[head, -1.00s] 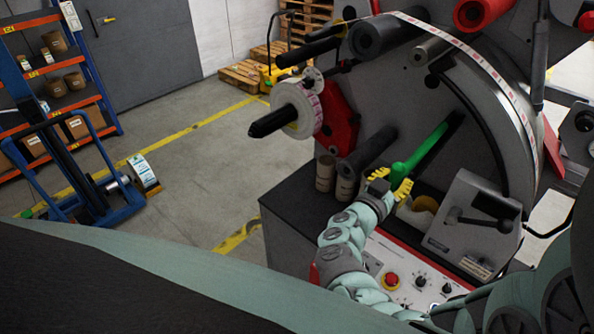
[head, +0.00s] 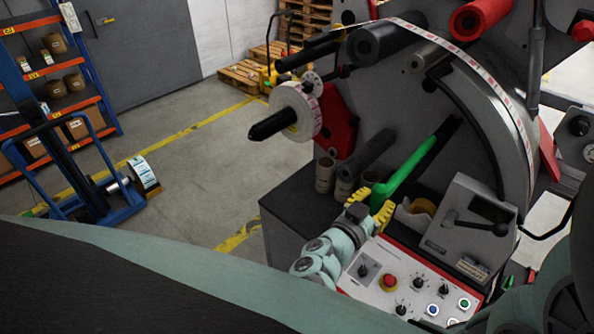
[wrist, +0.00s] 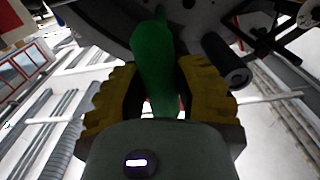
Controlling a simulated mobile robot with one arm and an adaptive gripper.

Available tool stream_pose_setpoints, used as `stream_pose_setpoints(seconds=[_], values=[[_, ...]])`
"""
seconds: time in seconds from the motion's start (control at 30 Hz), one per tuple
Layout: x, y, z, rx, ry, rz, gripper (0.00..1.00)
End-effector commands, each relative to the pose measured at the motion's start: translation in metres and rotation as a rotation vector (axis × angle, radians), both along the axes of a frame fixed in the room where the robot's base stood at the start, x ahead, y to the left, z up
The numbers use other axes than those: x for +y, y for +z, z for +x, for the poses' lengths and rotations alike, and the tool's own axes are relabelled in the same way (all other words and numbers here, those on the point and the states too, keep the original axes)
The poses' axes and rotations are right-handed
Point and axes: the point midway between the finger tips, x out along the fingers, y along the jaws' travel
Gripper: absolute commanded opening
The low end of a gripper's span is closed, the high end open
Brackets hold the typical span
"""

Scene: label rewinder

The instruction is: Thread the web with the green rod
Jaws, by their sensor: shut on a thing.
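The green rod (head: 408,167) slants across the machine's grey front face in the head view, its upper end at a dark slot. My gripper (head: 375,201) has its yellow fingers shut on the rod's lower left end. In the wrist view the green rod (wrist: 154,62) runs up and away between the yellow fingers (wrist: 157,95). The web (head: 463,45), a pale strip with red marks, passes over the upper rollers and down the right side of the large round part. The rod's far end is hard to make out.
A label roll (head: 296,110) sits on a black-tipped spindle at left. A dark roller (head: 368,155) lies close left of the rod. A grey box with a lever (head: 470,225) is close right. The control panel (head: 400,285) is below.

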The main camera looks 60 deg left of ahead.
Motion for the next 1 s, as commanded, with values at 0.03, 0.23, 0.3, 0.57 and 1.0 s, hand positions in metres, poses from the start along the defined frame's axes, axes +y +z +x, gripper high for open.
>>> stream_pose_setpoints(seconds=[0.03, 0.23, 0.3, 0.57, 1.0], values=[[0.000, 0.001, -0.006, -0.001, 0.004, 0.000, 0.00], [-0.005, 0.002, -0.024, -0.002, 0.003, 0.001, 0.00], [-0.006, 0.001, -0.031, -0.001, 0.004, 0.001, 0.00], [-0.013, 0.001, -0.054, -0.002, 0.002, 0.000, 0.00], [-0.022, 0.001, -0.095, -0.002, 0.005, 0.001, 0.00]])
